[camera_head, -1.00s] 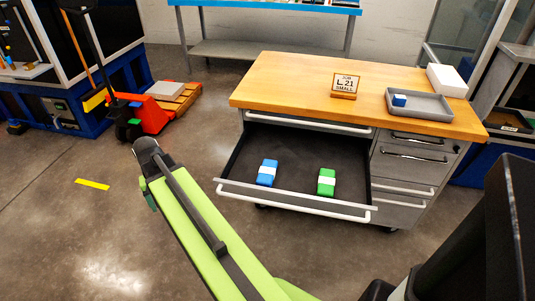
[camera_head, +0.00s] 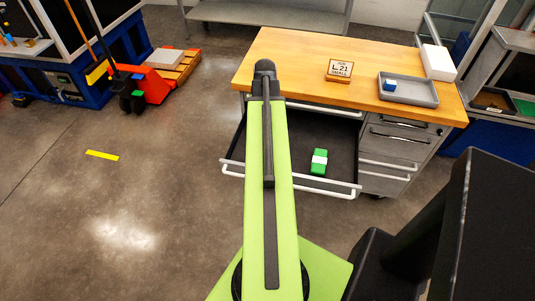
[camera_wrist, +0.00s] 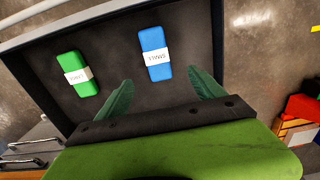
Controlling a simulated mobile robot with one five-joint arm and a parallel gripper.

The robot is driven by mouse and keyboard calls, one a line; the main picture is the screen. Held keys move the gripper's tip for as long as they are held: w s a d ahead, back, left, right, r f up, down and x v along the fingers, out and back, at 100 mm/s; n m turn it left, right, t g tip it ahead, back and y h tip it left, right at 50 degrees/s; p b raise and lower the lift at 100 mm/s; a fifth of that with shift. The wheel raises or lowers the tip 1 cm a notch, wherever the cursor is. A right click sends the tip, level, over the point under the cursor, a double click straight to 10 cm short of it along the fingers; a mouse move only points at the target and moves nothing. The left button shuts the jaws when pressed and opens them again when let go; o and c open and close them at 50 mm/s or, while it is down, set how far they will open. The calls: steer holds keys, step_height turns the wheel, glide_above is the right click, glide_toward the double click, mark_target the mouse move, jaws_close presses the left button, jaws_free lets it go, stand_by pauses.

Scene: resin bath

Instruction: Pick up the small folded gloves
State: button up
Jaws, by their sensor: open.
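Two folded bundles lie in the open drawer (camera_head: 335,157). The blue bundle (camera_wrist: 153,45) has a white band whose upside-down print seems to read SMALL. The green bundle (camera_wrist: 72,66) also has a white band, its print too small to read surely; it shows in the head view (camera_head: 319,168). My gripper (camera_wrist: 163,78) is open and empty in the wrist view. Its two green fingers are spread, with the blue bundle ahead of the gap and apart from them. The green bundle lies left of the fingers. My arm hides the blue bundle and gripper in the head view.
The drawer's front rail and handle (camera_head: 335,190) stand towards me. On the wooden worktop (camera_head: 290,62) are a sign (camera_head: 340,69) reading L.21 and SMALL, a grey tray (camera_head: 420,99) with a blue item (camera_head: 390,85), and a white box (camera_head: 438,62).

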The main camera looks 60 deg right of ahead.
step_height(320, 180, down, 9)
steer(key=b, duration=0.7)
steer(key=f+b, duration=0.1)
steer(key=b, duration=0.1)
steer(key=a+f+b, duration=0.1)
steer(key=f, duration=0.1)
steer(key=f+b, duration=0.2)
steer(key=shift+s+a+f+b, duration=0.15)
steer(key=shift+s+b, duration=0.15)
steer(key=shift+s, duration=0.1)
steer(key=shift+r, duration=0.2)
steer(key=c, duration=1.5)
steer(key=shift+o, duration=0.2)
steer(key=shift+r+p, duration=0.45)
steer(key=shift+p, duration=0.25)
step_height(320, 180, up, 4)
steer(key=p, duration=0.3)
steer(key=shift+f+p, duration=0.1)
steer(key=shift+p, duration=0.25)
steer(key=s+d+r+p, duration=0.1)
steer(key=s+r+p, duration=0.5)
steer(key=s, duration=0.5)
steer(key=shift+s+d+r, duration=0.2)
steer(key=shift+s+d, duration=0.1)
steer(key=shift+d, duration=0.1)
